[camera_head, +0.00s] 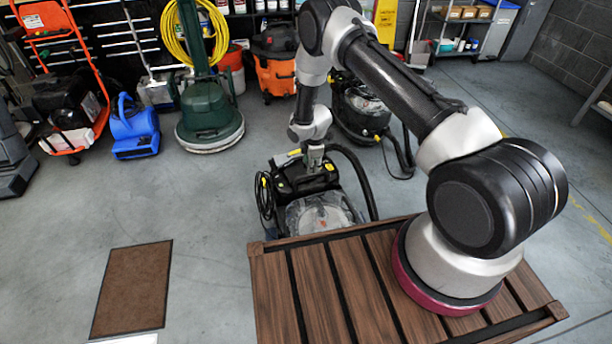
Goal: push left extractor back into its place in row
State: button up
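A black extractor (288,185) with a clear front tank (320,214) and a dark hose stands out on the open floor, just beyond my slatted wooden deck and in front of the row of machines. My gripper (315,157) reaches down to the top of this extractor, at or just above its handle area. The fingers are small and merge with the dark machine, so I cannot tell whether they are open, shut or touching it. A second black machine with a hose (366,112) stands farther back to the right, partly hidden by my arm.
The back row holds a blue blower (135,128), a green floor machine (208,110) and an orange vacuum (275,72). A brown mat (133,287) lies at front left. Bare floor lies between the extractor and the row. Shelves (465,20) stand behind.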

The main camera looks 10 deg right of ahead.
jog(key=shift+n, duration=0.4)
jog(key=f, duration=0.2)
jog(key=w+f, duration=0.1)
jog(key=f, duration=0.4)
jog(key=shift+w+a+f, duration=0.25)
jog(key=shift+w, duration=0.15)
grip_shut()
